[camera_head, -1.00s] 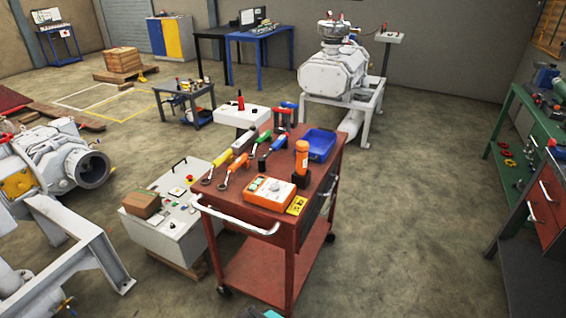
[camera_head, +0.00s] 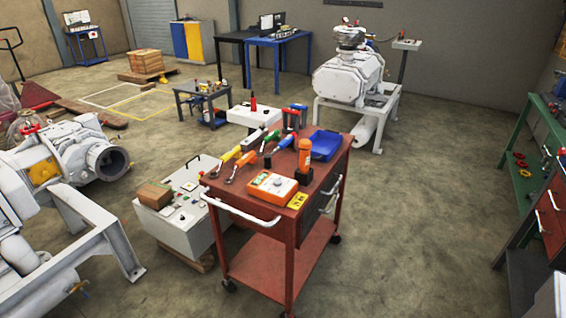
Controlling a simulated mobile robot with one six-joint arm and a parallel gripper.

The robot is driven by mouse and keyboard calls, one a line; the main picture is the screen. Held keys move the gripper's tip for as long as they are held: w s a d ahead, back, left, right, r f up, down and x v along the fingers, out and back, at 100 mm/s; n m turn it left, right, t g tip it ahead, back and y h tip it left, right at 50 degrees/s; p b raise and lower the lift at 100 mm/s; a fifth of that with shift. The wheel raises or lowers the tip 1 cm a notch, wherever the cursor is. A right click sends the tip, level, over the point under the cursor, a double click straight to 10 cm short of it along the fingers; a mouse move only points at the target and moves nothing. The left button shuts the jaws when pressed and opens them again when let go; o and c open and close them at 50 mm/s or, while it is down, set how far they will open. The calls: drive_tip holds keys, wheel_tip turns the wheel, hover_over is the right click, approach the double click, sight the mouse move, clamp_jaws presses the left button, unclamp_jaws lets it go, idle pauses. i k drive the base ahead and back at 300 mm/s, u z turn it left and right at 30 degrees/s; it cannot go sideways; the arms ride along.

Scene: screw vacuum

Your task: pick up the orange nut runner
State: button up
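Two orange tools lie or stand on the red tool cart (camera_head: 262,228). One is an orange-handled tool (camera_head: 244,159) lying slanted near the cart's left side, between a yellow-handled tool (camera_head: 229,155) and a green-handled one (camera_head: 271,137). The other is an upright orange cylinder (camera_head: 305,150) with a dark base, near the right edge. I cannot tell for certain which is the nut runner. My gripper is not in view, and nothing touches either tool.
An orange-and-white meter (camera_head: 272,187) lies at the cart's front, and a blue tray (camera_head: 326,145) behind. A white cabinet (camera_head: 185,215) stands left of the cart. White machinery (camera_head: 75,150) fills the left. Floor right of the cart (camera_head: 420,210) is clear.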

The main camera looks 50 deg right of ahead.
sight(305, 146)
drive_tip(key=z, duration=0.55)
drive_tip(key=k, duration=0.15)
drive_tip(key=u, duration=2.5)
drive_tip(key=k, duration=1.2)
drive_tip(key=z, duration=0.55)
